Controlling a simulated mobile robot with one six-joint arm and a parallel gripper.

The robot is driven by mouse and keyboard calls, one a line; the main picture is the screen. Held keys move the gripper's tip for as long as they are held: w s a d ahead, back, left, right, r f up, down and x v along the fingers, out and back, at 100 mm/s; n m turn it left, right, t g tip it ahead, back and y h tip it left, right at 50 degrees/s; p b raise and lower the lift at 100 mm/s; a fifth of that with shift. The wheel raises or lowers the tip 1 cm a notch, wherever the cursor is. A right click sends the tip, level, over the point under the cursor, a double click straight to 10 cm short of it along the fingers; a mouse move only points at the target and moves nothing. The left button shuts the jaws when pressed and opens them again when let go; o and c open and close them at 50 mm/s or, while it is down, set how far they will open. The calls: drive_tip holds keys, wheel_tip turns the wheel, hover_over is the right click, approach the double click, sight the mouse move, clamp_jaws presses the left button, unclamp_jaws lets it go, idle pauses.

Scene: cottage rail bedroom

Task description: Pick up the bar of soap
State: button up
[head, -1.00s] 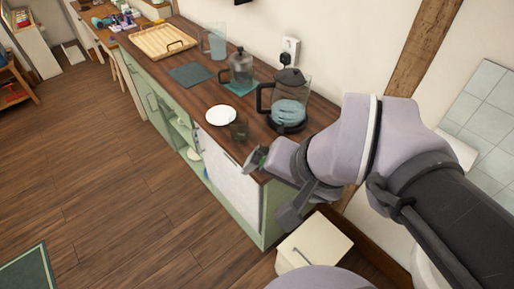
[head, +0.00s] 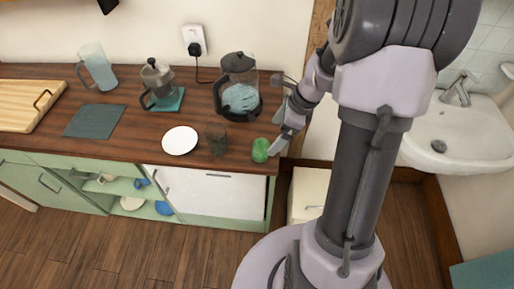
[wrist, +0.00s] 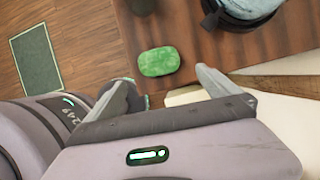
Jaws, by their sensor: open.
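The bar of soap (head: 260,150) is a green, rounded block lying on the wooden counter near its front right corner. In the wrist view the soap (wrist: 158,61) lies just beyond the fingertips, about centred across the gap between them. My gripper (head: 280,113) is at the right end of the counter, beside the soap. In the wrist view my gripper (wrist: 166,79) has its fingers spread with nothing between them. It is apart from the soap.
A dark cup (head: 216,139) stands just left of the soap, with a white plate (head: 180,140) beyond it. A kettle (head: 238,88) stands behind, plugged into the wall. A cream bin (head: 308,190) stands below the counter's right end. A washbasin (head: 455,135) is further right.

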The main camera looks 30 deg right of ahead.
sight(262, 148)
drive_tip(key=b+x, duration=0.4)
drive_tip(key=x, duration=0.5)
drive_tip(key=shift+a, duration=0.15)
drive_tip(key=shift+r, duration=0.2)
drive_tip(key=shift+c, duration=0.4)
drive_tip(key=c, duration=1.4)
